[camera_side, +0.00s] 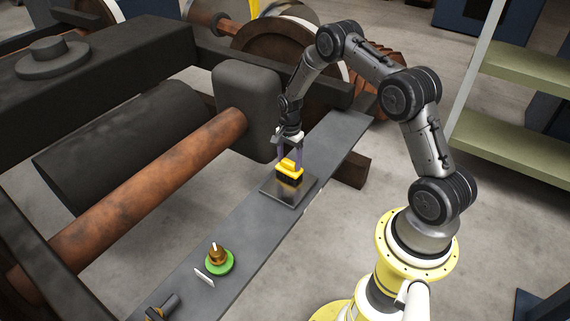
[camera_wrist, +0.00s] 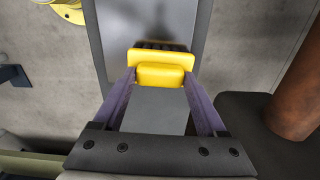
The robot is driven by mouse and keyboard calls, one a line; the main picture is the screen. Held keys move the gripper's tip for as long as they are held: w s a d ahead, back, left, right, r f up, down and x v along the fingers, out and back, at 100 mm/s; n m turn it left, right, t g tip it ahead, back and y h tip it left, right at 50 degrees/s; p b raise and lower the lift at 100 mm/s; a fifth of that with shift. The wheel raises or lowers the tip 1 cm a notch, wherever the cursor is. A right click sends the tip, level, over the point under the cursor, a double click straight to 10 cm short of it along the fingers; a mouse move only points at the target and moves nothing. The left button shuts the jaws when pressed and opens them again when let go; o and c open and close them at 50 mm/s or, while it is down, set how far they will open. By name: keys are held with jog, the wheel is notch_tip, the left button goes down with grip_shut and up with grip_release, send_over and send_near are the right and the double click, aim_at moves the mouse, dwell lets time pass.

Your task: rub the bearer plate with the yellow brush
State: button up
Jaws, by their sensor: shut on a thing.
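The yellow brush (camera_side: 289,171) has a yellow back and dark bristles pointing down. My gripper (camera_side: 290,156) is shut on its raised top grip, and the brush is upright. The brush (camera_wrist: 160,73) also shows between the two purple fingers of my gripper (camera_wrist: 160,80) in the wrist view. The bearer plate (camera_side: 302,194) is a dark grey square plate lying on the long grey beam. The brush is over the plate's far part, with the bristles at or just above its surface; I cannot tell whether they touch.
On the long grey beam (camera_side: 240,222) sit a brass knob on a green disc (camera_side: 219,262), a small white card (camera_side: 204,276) and a dark cylindrical part (camera_side: 163,306). A rusty axle (camera_side: 140,195) and a dark block (camera_side: 246,108) stand left of the beam. Green shelves (camera_side: 520,140) are at right.

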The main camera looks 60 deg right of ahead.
jog(key=shift+d, duration=1.6)
jog(key=shift+d+r, duration=0.1)
jog(key=shift+r, duration=0.05)
notch_tip(320, 180, up, 8)
